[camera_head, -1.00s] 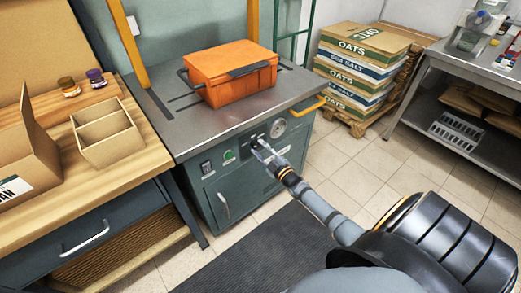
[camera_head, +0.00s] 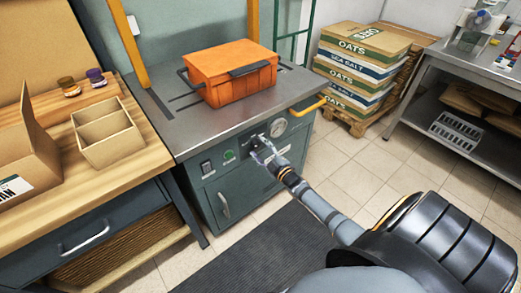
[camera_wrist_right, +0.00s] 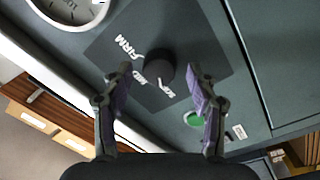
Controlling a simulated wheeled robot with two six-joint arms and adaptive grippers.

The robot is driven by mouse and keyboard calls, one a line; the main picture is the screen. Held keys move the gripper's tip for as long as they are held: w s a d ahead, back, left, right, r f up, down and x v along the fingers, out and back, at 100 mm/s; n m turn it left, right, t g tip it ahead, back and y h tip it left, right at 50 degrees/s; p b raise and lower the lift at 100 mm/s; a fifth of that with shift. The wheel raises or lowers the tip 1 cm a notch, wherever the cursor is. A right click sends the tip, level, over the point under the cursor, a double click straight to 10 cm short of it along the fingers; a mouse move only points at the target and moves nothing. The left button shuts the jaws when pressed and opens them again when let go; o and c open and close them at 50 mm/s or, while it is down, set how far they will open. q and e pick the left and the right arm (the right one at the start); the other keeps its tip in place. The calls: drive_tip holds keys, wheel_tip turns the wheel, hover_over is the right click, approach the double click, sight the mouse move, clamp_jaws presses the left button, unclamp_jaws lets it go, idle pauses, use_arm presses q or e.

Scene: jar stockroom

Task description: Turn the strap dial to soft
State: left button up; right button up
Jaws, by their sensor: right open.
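The strap dial (camera_wrist_right: 160,67) is a round black knob on a dark label plate on the green-grey cabinet front. White words FIRM and MID show beside it; a third word is partly covered and hard to read. In the head view my right gripper (camera_head: 262,152) is at the cabinet's control panel and hides much of the dial. My left gripper is not in view.
A gauge (camera_head: 277,128) and a green button (camera_head: 229,155) flank the dial. A yellow handle (camera_head: 309,105) juts out at the right. Stacked sacks (camera_head: 355,65) stand behind. The floor at right is clear.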

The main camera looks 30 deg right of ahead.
drive_tip(key=shift+s+f, duration=0.1)
drive_tip(key=shift+s, duration=0.15)
drive_tip(key=s, duration=1.1)
drive_tip(key=shift+s+d+f, duration=0.2)
drive_tip(key=shift+s+d, duration=0.05)
drive_tip(key=shift+d, duration=0.05)
